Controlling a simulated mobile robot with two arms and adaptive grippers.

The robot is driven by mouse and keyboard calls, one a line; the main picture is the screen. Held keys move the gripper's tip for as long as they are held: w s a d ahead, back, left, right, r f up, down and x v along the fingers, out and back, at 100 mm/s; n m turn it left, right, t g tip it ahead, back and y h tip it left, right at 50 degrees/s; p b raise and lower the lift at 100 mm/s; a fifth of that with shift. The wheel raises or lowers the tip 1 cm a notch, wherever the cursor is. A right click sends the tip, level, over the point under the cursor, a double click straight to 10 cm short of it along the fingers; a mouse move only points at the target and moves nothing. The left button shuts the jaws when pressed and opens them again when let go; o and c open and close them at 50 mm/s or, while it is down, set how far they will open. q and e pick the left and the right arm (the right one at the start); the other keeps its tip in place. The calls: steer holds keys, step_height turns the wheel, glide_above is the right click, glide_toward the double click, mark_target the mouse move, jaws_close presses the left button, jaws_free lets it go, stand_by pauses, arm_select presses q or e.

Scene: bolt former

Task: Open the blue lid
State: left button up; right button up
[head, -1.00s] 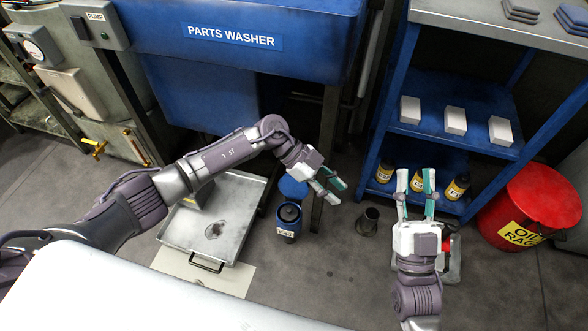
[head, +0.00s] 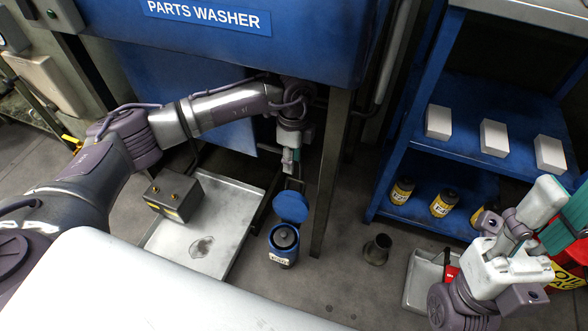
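The blue lid (head: 291,206) is a round disc, raised and tilted behind the small blue canister (head: 284,247). The canister stands upright on the floor with its dark top uncovered and a pale label on its front. My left gripper (head: 290,168) points down just above and behind the lid. It is seen edge-on, so its finger gap is hidden, and I cannot tell whether it touches the lid. My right gripper (head: 556,212) is at the right, far from the lid, with its teal-padded fingers apart and nothing visible between them.
A metal tray (head: 228,205) with a dark box (head: 172,194) lies left of the canister. A table leg (head: 326,185) rises close on its right. A dark cup (head: 377,250) stands on the floor. The blue shelf (head: 412,155) holds white boxes and yellow-labelled bottles.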

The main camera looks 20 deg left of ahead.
mark_target(292, 178)
arm_select(q)
steer(key=f+b, duration=0.1)
steer(key=f, duration=0.1)
steer(key=f+b, duration=0.1)
steer(key=f, duration=0.2)
steer(key=shift+s+f, duration=0.2)
steer(key=shift+f, duration=0.1)
jaws_close()
